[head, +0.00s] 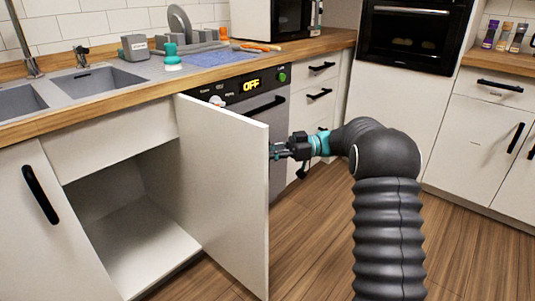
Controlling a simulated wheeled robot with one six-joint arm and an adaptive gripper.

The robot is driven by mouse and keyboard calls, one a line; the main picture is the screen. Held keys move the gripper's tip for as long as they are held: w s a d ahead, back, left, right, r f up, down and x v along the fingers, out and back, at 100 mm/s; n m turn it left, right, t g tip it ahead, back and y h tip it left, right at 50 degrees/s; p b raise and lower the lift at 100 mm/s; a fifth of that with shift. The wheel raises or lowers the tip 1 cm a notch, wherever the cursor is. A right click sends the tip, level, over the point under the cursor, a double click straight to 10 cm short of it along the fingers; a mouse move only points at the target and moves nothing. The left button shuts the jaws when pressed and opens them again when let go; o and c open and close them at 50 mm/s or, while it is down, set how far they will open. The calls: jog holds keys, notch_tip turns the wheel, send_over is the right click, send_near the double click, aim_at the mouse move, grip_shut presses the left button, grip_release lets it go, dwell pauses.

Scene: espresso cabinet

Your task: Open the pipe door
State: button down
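The white pipe door (225,185) under the sink stands swung wide open. Its plain inner face is turned towards me, and its free edge points out into the room. Its outer face and any handle there are hidden. The cabinet opening (135,215) shows a bare white floor and dark inner walls; I see no pipe in it. My gripper (277,151) is beside the door's free edge, on its outer side, at upper-edge height. The fingertips are small and partly hidden by the door, so I cannot tell whether they are open, shut or touching it.
A closed cabinet door with a black handle (41,194) is at left. The sink (95,80) and wooden countertop are above. A dishwasher (262,105) showing OFF and drawers (318,95) stand behind the door and my arm. The wooden floor (310,235) is clear.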

jog(key=shift+w+r, duration=0.15)
jog(key=shift+w, duration=0.1)
jog(key=c, duration=1)
grip_release()
jog(key=shift+d, duration=0.15)
jog(key=shift+v, duration=3.7)
